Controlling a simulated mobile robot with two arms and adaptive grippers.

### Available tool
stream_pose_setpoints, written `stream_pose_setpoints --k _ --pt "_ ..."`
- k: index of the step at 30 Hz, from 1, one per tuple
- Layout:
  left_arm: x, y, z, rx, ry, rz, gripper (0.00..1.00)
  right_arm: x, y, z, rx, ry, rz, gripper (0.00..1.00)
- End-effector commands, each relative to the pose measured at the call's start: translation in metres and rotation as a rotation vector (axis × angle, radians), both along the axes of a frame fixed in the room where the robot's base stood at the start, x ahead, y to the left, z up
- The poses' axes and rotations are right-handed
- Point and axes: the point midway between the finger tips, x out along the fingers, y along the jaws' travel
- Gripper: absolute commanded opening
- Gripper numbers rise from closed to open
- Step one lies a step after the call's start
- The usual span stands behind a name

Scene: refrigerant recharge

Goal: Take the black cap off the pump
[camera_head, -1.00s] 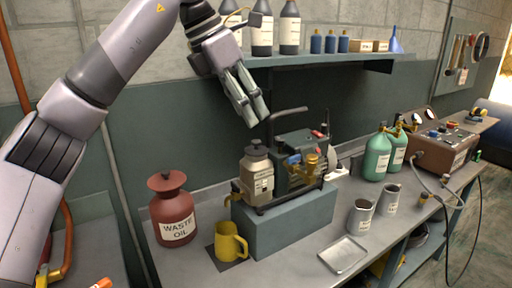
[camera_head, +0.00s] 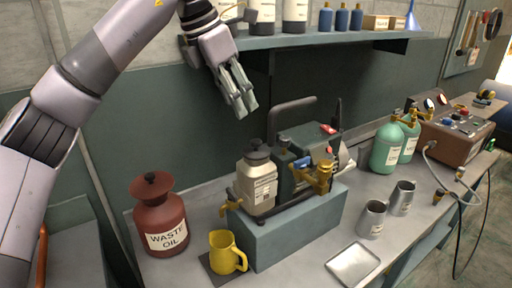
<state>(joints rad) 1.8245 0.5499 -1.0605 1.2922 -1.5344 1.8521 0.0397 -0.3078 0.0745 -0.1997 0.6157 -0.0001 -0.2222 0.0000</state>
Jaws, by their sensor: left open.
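The vacuum pump (camera_head: 300,165) sits on a grey-blue block on the bench, with a dark body, a black handle and brass fittings. A pale labelled bottle (camera_head: 257,188) with a black cap (camera_head: 257,150) on top stands at the pump's left end. My left gripper (camera_head: 241,108) is open and empty, pointing down above and slightly left of the black cap, clear of it. My right gripper is not in view.
A red waste oil can (camera_head: 163,215) and a yellow jug (camera_head: 227,252) stand left of the block (camera_head: 290,236). Metal cups (camera_head: 371,219), a shallow tray (camera_head: 353,264) and green cylinders (camera_head: 386,148) are at the right. A shelf (camera_head: 345,41) with bottles hangs behind.

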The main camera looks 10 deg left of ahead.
Motion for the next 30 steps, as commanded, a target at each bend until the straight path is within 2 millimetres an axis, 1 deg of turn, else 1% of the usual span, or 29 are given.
stream_pose_setpoints --k 1,4,6,9,13,16,20,21,24,27,30 --pt "0.003 -0.003 -0.011 0.001 0.004 0.000 0.46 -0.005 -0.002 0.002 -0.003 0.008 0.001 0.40" --pt "0.009 -0.008 -0.030 0.000 0.004 0.000 0.46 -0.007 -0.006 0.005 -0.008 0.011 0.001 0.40" --pt "0.012 -0.011 -0.041 0.000 0.004 0.000 0.46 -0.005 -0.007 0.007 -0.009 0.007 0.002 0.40" --pt "0.016 -0.015 -0.053 0.000 0.003 0.000 0.46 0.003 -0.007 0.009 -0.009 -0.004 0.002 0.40" --pt "0.018 -0.017 -0.059 -0.001 0.000 0.001 0.46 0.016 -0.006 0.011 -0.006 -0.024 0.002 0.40" --pt "0.021 -0.019 -0.066 0.000 0.002 0.001 0.46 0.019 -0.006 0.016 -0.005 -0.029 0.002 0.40" --pt "0.029 -0.025 -0.083 0.001 0.004 0.000 0.46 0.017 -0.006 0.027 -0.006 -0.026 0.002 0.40" --pt "0.031 -0.026 -0.089 0.000 0.004 0.000 0.46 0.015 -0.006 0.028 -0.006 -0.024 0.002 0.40" --pt "0.034 -0.030 -0.100 -0.001 0.002 -0.001 0.46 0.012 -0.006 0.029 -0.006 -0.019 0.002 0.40" --pt "0.035 -0.031 -0.106 0.000 0.000 0.000 0.46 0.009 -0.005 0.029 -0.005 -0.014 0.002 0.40" --pt "0.035 -0.031 -0.106 -0.001 -0.001 0.000 0.46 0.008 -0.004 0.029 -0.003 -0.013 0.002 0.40"
